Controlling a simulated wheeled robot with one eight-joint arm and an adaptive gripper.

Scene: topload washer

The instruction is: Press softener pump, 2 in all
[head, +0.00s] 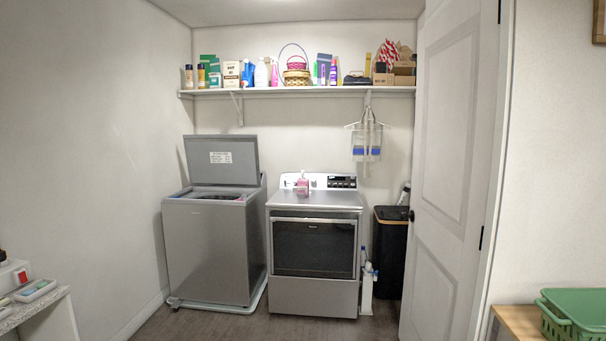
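A small pink bottle (303,186), which looks like the softener pump, stands upright on top of the dryer (314,245), in front of its control panel. Its pump head is too small to make out clearly. The topload washer (213,252) stands to the left of the dryer with its lid (221,159) raised. Something dark or reddish shows just inside the washer's opening, too small to name. My gripper is not in the head view.
An open white door (452,170) stands right of the dryer, beside a black hamper (391,250). A wall shelf (300,91) holds boxes and bottles. A green basket (575,312) sits at the lower right. The dark floor before the machines is clear.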

